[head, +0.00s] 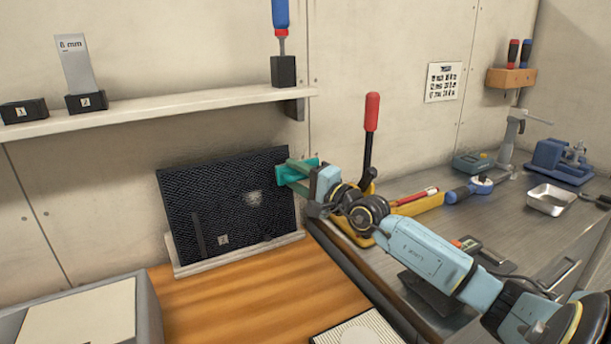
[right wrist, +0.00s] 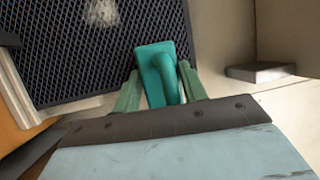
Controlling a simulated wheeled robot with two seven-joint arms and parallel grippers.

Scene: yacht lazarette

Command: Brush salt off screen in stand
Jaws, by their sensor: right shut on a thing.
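The black mesh screen (head: 200,190) leans upright in a pale stand (head: 240,253) on the wooden top, and it fills the upper left of the right wrist view (right wrist: 60,50). A whitish salt patch (head: 253,198) is on the screen right of its middle; it also shows in the right wrist view (right wrist: 101,13). My right gripper (head: 299,175) is shut on a teal brush (head: 313,162) at the screen's upper right edge. Its teal handle sits between the fingers in the right wrist view (right wrist: 158,65). Bristles are hidden, and contact with the screen cannot be told. My left gripper is not in view.
A shelf (head: 150,112) runs above the screen. A red-handled lever (head: 371,125) and yellow tray (head: 415,205) stand right of it, near my right arm. A grey-rimmed box (head: 80,312) is at front left. The wood (head: 230,295) before the stand is clear.

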